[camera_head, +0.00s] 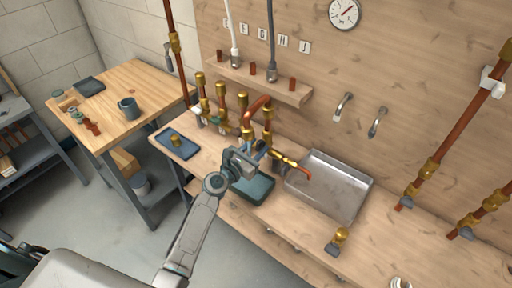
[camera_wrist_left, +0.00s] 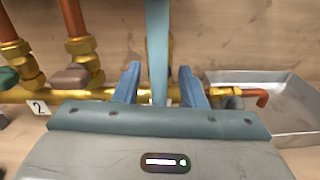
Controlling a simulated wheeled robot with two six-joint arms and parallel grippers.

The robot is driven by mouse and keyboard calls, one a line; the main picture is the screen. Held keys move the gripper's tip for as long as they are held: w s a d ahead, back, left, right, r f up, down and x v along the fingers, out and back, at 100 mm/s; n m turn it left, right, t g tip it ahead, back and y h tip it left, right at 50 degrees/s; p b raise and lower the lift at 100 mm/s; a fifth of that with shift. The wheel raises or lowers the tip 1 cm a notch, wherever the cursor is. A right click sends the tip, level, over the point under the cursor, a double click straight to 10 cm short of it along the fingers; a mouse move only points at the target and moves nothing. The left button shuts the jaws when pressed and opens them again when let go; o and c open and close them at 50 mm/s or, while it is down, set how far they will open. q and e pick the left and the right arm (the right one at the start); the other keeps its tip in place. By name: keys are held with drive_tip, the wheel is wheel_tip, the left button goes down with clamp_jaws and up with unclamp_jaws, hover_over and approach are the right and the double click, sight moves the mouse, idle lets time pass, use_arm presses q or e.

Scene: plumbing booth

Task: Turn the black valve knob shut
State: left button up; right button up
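My left gripper (camera_head: 256,150) reaches to the brass and copper pipework (camera_head: 243,102) on the bench. In the left wrist view its two blue fingers (camera_wrist_left: 158,86) stand apart on either side of a pale blue-grey upright bar (camera_wrist_left: 157,40); I cannot tell what this bar belongs to. No clear black valve knob shows; it may be hidden behind the gripper. A small dark piece (camera_wrist_left: 230,100) sits right of the fingers, beside the copper spout (camera_wrist_left: 258,95). A brownish-grey knob (camera_wrist_left: 72,77) and a green knob (camera_wrist_left: 8,76) are to the left. My right gripper is not in view.
A metal sink tray (camera_head: 330,188) lies right of the gripper. A blue tray (camera_head: 178,144) with a brass piece is left. A wall shelf (camera_head: 262,84) hangs above. A brass fitting (camera_head: 340,236) stands at the bench front.

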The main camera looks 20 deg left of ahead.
use_arm(q)
drive_tip(key=c, duration=0.8)
